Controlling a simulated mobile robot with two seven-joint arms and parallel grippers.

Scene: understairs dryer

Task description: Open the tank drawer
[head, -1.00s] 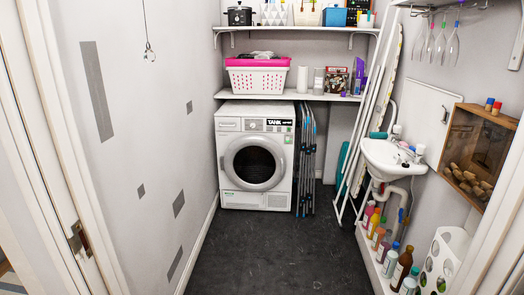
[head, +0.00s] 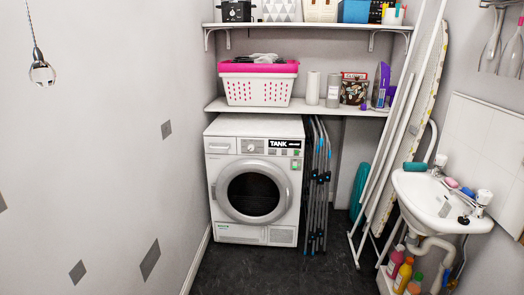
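The white dryer (head: 254,182) stands on the floor at the far end, under a shelf, with its round dark door (head: 253,194) closed. A black label reading TANK (head: 284,144) is at the right of its top front strip. A flat drawer-like front (head: 220,145) is at the left of that strip and looks closed. A round knob (head: 249,146) sits between them. I cannot tell for certain which panel is the tank drawer. Neither of my grippers is in view.
Dark floor (head: 290,268) lies clear before the dryer. Folded racks (head: 317,190) stand close at its right. A sink (head: 436,200) with bottles below juts out at right. A shelf (head: 300,108) with a white and pink basket (head: 258,85) hangs above.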

